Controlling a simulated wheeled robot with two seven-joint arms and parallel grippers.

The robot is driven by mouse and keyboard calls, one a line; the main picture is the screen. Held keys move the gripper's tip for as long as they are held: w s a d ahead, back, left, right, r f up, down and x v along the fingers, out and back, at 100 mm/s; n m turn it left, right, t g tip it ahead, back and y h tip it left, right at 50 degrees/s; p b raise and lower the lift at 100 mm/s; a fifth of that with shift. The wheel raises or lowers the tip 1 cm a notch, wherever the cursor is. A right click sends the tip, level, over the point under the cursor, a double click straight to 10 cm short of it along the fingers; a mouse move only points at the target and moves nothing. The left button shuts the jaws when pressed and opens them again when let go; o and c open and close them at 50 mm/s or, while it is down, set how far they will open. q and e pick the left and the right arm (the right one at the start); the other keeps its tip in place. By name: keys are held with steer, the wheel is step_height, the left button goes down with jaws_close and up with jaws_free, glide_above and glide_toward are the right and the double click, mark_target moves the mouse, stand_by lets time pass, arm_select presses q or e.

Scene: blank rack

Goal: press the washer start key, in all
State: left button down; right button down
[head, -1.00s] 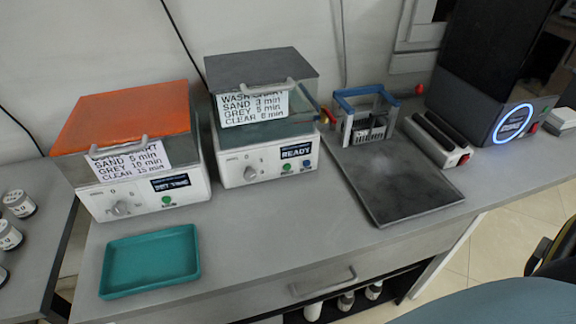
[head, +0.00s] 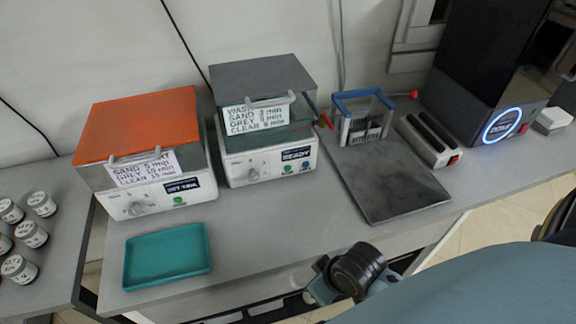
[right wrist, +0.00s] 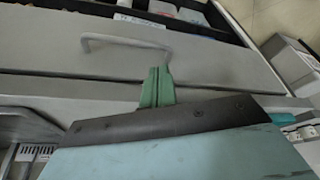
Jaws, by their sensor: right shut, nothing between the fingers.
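The washer (head: 235,148) is taken to be the white-based machine with a grey lid and a card reading WASH; its display (head: 297,154) reads READY. A green key (head: 288,169) and a blue key (head: 305,166) sit below the display, right of a knob. Which key is start cannot be read. My right arm shows at the bottom centre of the head view, well in front of the washer. My right gripper (right wrist: 157,86) shows in the right wrist view as green fingers, shut and empty, near a drawer handle (right wrist: 120,42). My left gripper is out of view.
An orange-lidded machine (head: 140,125) stands left of the washer. A teal tray (head: 166,256) lies in front of it. A dark mat (head: 390,185), a blue-rimmed holder (head: 362,98) and a dark machine with a glowing ring (head: 502,125) are to the right. The bench before the washer is clear.

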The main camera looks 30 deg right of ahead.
mark_target(288, 168)
steer(key=w+r+t+y, duration=0.1)
steer(key=w, duration=0.1)
steer(key=w+a+r+n+t+y, duration=0.1)
steer(key=w, duration=0.2)
steer(key=w+r+t+y+p, duration=0.1)
steer(key=w, duration=0.1)
steer(key=shift+w+a+r+n+y, duration=0.2)
steer(key=shift+w+n+y, duration=0.1)
steer(key=shift+w+y, duration=0.1)
steer(key=shift+t+y, duration=0.3)
steer(key=shift+t, duration=0.5)
steer(key=w+d, duration=0.1)
steer(key=w, duration=0.1)
steer(key=w+d, duration=0.1)
steer(key=shift+w+d+f, duration=0.1)
steer(key=shift+w+d, duration=0.05)
steer(key=shift+w, duration=0.25)
steer(key=w+d+t, duration=0.1)
steer(key=w+d, duration=0.1)
steer(key=w+d+m+t, duration=0.1)
steer(key=d, duration=0.1)
steer(key=w+d+r+m+t, duration=0.1)
steer(key=w+d, duration=0.1)
steer(key=shift+w+d+r, duration=0.1)
steer(key=shift+w+d, duration=0.1)
steer(key=shift+w, duration=0.1)
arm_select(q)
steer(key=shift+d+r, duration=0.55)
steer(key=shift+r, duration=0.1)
